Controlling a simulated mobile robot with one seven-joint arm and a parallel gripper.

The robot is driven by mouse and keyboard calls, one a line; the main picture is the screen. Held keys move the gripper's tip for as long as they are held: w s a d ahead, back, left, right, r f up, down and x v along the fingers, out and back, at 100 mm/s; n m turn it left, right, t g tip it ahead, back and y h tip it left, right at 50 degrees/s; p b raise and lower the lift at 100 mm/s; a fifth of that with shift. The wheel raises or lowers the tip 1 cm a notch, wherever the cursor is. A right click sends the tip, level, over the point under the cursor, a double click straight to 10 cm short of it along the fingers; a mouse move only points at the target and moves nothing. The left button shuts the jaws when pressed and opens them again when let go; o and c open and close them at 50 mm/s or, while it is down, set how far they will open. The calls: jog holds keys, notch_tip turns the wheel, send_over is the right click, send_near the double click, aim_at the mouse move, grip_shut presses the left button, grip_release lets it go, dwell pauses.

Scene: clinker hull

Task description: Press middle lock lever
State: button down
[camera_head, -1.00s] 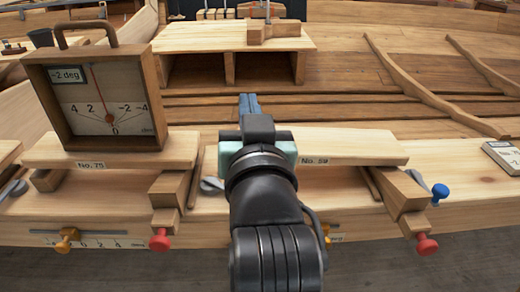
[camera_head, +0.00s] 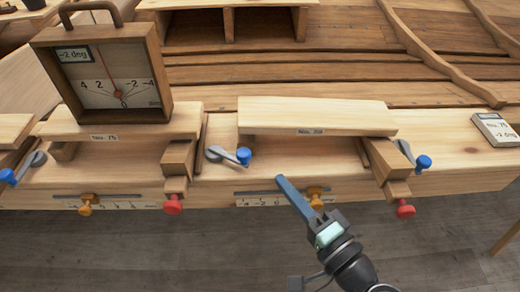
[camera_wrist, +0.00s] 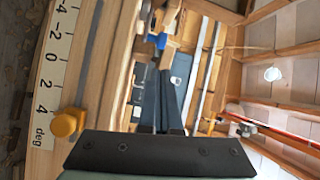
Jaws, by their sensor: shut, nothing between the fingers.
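The middle lock lever (camera_head: 222,154) is a grey lever with a blue knob (camera_head: 244,155) at its right end. It lies on the bench ledge, left of and below the No. 59 board (camera_head: 315,114). My gripper (camera_head: 281,181) is shut and empty, its blue-grey fingers pointing up and left. In the head view its tips are just below and right of the blue knob, near the front edge; a gap shows between them. In the wrist view the fingers (camera_wrist: 168,95) point toward a blue knob (camera_wrist: 160,41) beyond the tips.
Other blue-knobbed levers sit at the left (camera_head: 8,176) and right (camera_head: 424,162). Red knobs (camera_head: 173,204) and yellow knobs (camera_head: 88,203) stick out of the front face. A dial box (camera_head: 104,77) stands on the No. 75 board (camera_head: 180,121).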

jog(key=shift+s+d+m, duration=0.25)
jog(key=shift+m, duration=0.05)
jog(key=p+x, duration=0.2)
jog(key=x, duration=0.8)
jog(key=shift+r, duration=0.15)
jog(key=shift+a, duration=0.15)
jog(key=shift+s+a+m+t+h, duration=0.1)
jog(key=shift+s+m+t+h, duration=0.2)
jog(key=shift+t+h, duration=0.15)
